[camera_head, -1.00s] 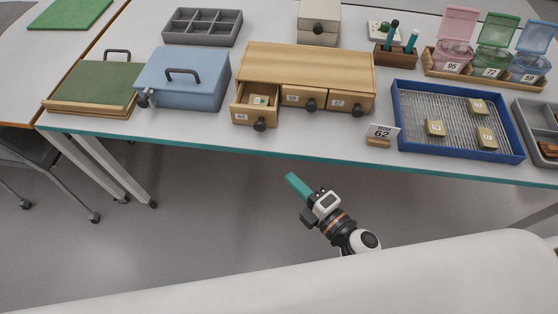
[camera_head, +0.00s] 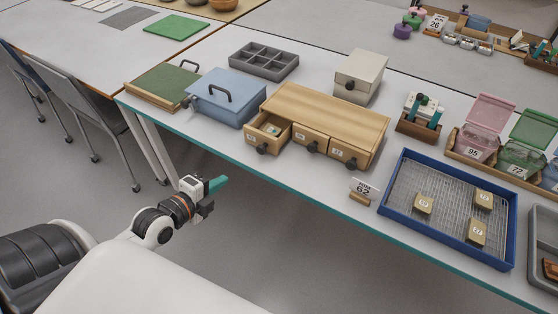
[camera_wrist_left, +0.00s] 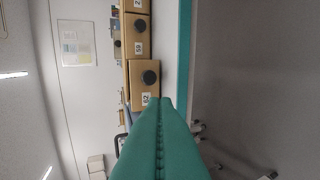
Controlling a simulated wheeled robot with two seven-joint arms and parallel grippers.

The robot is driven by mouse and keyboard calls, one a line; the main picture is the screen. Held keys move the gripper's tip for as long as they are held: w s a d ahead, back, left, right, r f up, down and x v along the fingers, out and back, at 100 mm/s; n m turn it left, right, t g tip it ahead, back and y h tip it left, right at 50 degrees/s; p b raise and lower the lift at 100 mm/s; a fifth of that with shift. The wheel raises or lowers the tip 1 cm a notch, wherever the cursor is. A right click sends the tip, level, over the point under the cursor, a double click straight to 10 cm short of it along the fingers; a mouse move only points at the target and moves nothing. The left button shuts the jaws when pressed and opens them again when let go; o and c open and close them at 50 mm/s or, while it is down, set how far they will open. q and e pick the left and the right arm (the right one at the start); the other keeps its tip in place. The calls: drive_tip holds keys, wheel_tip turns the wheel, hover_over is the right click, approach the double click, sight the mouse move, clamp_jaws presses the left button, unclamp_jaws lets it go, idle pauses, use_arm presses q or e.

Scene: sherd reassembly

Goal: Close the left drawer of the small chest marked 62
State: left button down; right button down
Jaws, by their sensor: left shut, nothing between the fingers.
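The small wooden chest (camera_head: 325,108) stands on the table with three drawers in its front. Its left drawer (camera_head: 254,138) is pulled out, and a small tagged piece lies inside. The middle drawer (camera_head: 309,144) and right drawer (camera_head: 349,155) look shut. My left gripper (camera_head: 218,183) is shut and empty, with teal fingers, in front of and below the table edge, apart from the chest. In the left wrist view the shut fingers (camera_wrist_left: 162,108) point toward the left drawer (camera_wrist_left: 143,82), whose dark knob and number tag show just beyond the tips. My right gripper is not in view.
A card marked 62 (camera_head: 364,188) stands near the table edge, right of the chest. A blue tray (camera_head: 447,237) with tagged pieces lies further right. A blue box (camera_head: 225,98) stands left of the chest, and a grey-beige box (camera_head: 362,72) behind it. The floor before the table is clear.

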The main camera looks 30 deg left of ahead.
use_arm(q)
drive_tip(key=p, duration=0.1)
approach(264, 138)
drive_tip(key=w+f, duration=0.2)
drive_tip(key=f, duration=0.1)
drive_tip(key=w+f, duration=0.1)
drive_tip(key=shift+d+f, duration=0.3)
drive_tip(key=shift+f, duration=0.1)
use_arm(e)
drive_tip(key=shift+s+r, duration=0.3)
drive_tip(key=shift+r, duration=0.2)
